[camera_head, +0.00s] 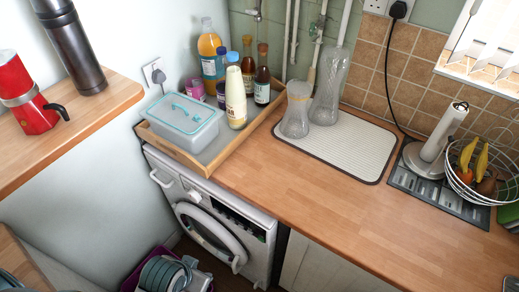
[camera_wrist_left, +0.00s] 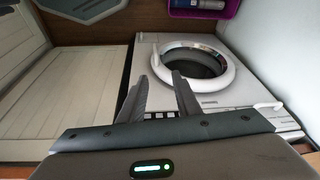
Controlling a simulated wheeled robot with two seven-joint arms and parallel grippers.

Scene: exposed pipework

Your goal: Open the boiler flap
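No boiler and no flap that I can identify as a boiler's show in either view. My left gripper (camera_wrist_left: 159,76) shows in the left wrist view, with its two dark fingers apart and nothing between them. Beyond the fingers is the front of a white washing machine (camera_wrist_left: 210,98) with a round door; I see no clear contact. The washing machine (camera_head: 258,250) also stands under the worktop in the head view, its door closed or nearly so. Neither gripper shows in the head view, and my right gripper is in neither view.
A wooden tray (camera_head: 158,143) with bottles and a lidded box stands on the worktop (camera_head: 310,200). A drying mat (camera_head: 350,155) holds glassware. A fruit basket (camera_head: 487,190) is at right. Wall pipes (camera_head: 295,35) run behind. A shelf (camera_head: 60,122) juts out at left. The front worktop is clear.

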